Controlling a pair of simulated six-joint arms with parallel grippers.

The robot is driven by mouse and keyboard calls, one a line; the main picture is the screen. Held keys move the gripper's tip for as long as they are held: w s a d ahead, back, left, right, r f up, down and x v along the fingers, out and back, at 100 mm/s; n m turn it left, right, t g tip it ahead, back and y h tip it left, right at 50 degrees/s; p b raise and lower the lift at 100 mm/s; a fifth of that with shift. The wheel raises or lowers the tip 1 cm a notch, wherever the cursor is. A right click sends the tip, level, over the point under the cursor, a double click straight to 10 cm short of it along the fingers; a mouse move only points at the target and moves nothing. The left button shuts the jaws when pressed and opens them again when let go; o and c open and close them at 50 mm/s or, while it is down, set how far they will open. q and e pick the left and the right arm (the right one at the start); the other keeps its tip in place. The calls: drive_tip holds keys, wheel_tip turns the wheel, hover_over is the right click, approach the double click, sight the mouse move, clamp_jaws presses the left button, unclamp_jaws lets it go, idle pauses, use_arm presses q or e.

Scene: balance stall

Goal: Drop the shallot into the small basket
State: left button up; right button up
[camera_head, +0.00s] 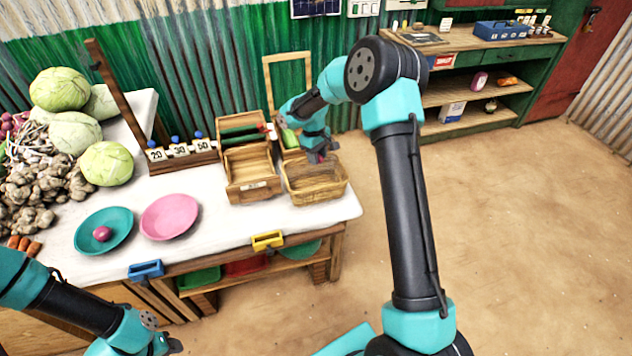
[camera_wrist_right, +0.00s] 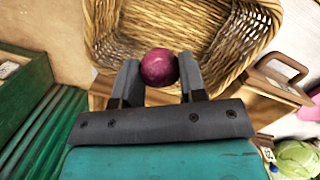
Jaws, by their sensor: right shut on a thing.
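The small wicker basket (camera_head: 325,194) stands at the right end of the white table, and its inside fills the top of the right wrist view (camera_wrist_right: 245,42). My right gripper (camera_head: 318,157) is above the basket, pointing down. In the right wrist view its fingers (camera_wrist_right: 160,80) are shut on a round purple shallot (camera_wrist_right: 159,66), with the basket behind it. In the head view the held shallot is mostly hidden by the gripper. Another small purple bulb (camera_head: 102,234) lies in the teal plate (camera_head: 122,222). My left gripper (camera_head: 165,346) is low at the bottom left, its fingers unclear.
A wooden crate (camera_head: 252,192) stands just left of the basket. A pink plate (camera_head: 170,217) lies empty beside the teal one. Cabbages (camera_head: 107,163) and ginger are heaped at the left. Number cards (camera_head: 180,150) stand at the back. White tabletop is bare around the plates.

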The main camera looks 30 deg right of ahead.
drive_tip(key=shift+f, duration=1.75)
drive_tip(key=o, duration=1.1)
drive_tip(key=shift+c, duration=0.2)
drive_tip(key=shift+r, duration=0.15)
wheel_tip(320, 180, up, 17)
drive_tip(key=w, duration=0.2)
drive_tip(key=shift+w+a, duration=0.25)
drive_tip(key=shift+a, duration=0.15)
